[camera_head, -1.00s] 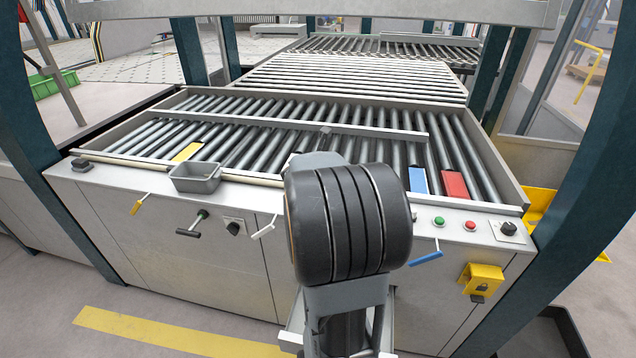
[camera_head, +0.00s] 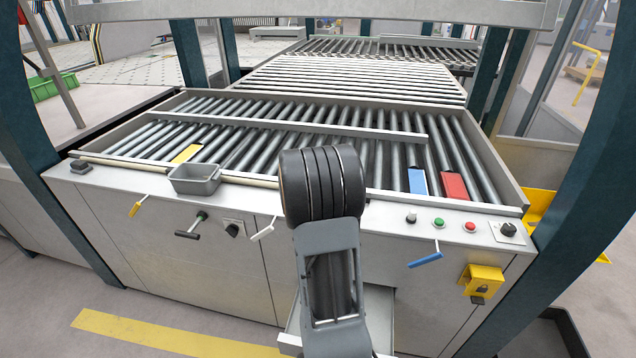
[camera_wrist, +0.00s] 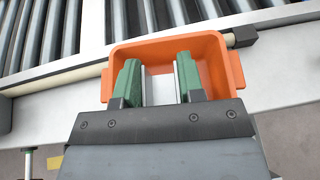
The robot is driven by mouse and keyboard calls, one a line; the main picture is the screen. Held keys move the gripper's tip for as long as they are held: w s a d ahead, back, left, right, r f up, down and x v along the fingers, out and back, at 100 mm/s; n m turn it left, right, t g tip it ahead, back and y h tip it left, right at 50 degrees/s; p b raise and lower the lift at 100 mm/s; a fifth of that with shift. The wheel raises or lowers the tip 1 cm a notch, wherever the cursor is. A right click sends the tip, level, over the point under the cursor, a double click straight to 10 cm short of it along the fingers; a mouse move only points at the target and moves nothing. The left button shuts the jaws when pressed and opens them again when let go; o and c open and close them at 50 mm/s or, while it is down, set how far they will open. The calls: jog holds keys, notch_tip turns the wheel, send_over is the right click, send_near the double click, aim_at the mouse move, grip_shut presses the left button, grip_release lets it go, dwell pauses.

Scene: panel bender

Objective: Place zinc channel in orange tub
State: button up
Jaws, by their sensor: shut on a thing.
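The orange tub (camera_wrist: 205,46) shows in the wrist view, on the pale ledge beside the rollers. My gripper (camera_wrist: 158,72) has green finger pads and is shut on the zinc channel (camera_wrist: 160,88), a pale grey piece with upright sides between the pads. The fingers and channel are over the tub's opening, between its side handles. I cannot tell how far above the tub floor the channel is. In the head view my own arm hides the gripper, the channel and the orange tub.
A grey tub (camera_head: 195,179) stands on the front ledge, left of my arm. Yellow (camera_head: 187,153), blue (camera_head: 418,181) and red (camera_head: 454,186) plates lie by the rollers. Buttons (camera_head: 438,223) and a blue lever (camera_head: 426,259) are at right. A dark block (camera_wrist: 244,37) sits near the orange tub.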

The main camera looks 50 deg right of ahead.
jog(key=shift+f+b, duration=0.6)
jog(key=shift+b, duration=0.3)
jog(key=o, duration=0.9)
jog(key=shift+r, duration=0.15)
jog(key=shift+r+p, duration=0.3)
jog(key=shift+p, duration=0.25)
jog(key=s+a+r+m+g+y, duration=0.1)
jog(key=s+a+r+m, duration=0.3)
jog(key=a, duration=0.4)
jog(key=s+a+r+m+g+y, duration=0.1)
jog(key=s+a+r+m, duration=0.2)
jog(key=s+a+m, duration=0.3)
jog(key=s+a+m+y, duration=0.2)
jog(key=a+m+y, duration=0.3)
jog(key=a, duration=0.6)
jog(key=s+a+m+y, duration=0.3)
jog(key=a+m+y, duration=0.2)
jog(key=a+m, duration=0.3)
jog(key=a, duration=0.4)
jog(key=shift+s+f, duration=0.25)
jog(key=shift+f, duration=0.05)
